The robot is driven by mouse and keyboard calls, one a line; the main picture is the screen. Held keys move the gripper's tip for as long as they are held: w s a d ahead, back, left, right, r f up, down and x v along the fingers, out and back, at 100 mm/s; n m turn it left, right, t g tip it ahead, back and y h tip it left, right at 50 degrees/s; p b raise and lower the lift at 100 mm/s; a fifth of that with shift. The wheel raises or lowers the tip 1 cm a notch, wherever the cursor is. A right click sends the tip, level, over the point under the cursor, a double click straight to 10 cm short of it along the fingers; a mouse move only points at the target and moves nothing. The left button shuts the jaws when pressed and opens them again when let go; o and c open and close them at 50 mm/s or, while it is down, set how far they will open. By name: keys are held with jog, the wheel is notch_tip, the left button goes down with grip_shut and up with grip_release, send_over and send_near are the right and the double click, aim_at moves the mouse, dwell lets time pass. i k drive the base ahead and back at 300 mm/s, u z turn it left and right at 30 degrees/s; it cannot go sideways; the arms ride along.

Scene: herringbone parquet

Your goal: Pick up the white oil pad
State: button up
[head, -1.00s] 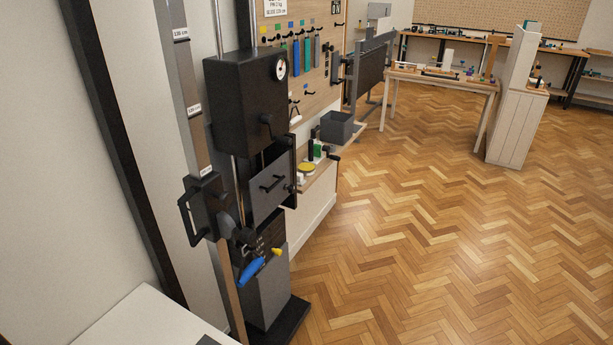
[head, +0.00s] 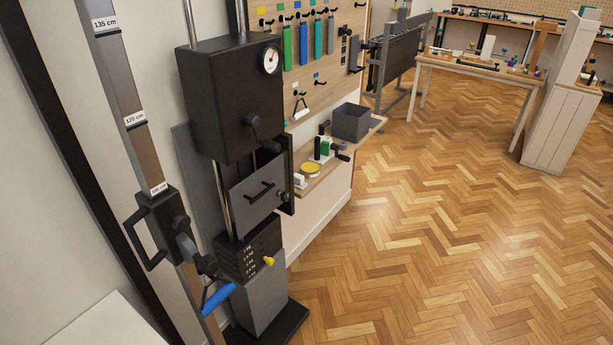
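A small white block (head: 299,181) sits on the narrow wooden shelf (head: 322,177), at its near left end beside the dark machine. I cannot tell whether it is the white oil pad. A yellow round item (head: 311,169) lies just behind it, with a green item (head: 325,147) farther along. My gripper is not in view.
A grey bin (head: 351,122) stands on the shelf's far end. A pale surface (head: 90,325) is at lower left. The parquet right of the shelf is clear.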

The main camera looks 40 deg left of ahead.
aim_at(299, 183)
jog(key=i, duration=2.3)
jog(key=u, duration=2.85)
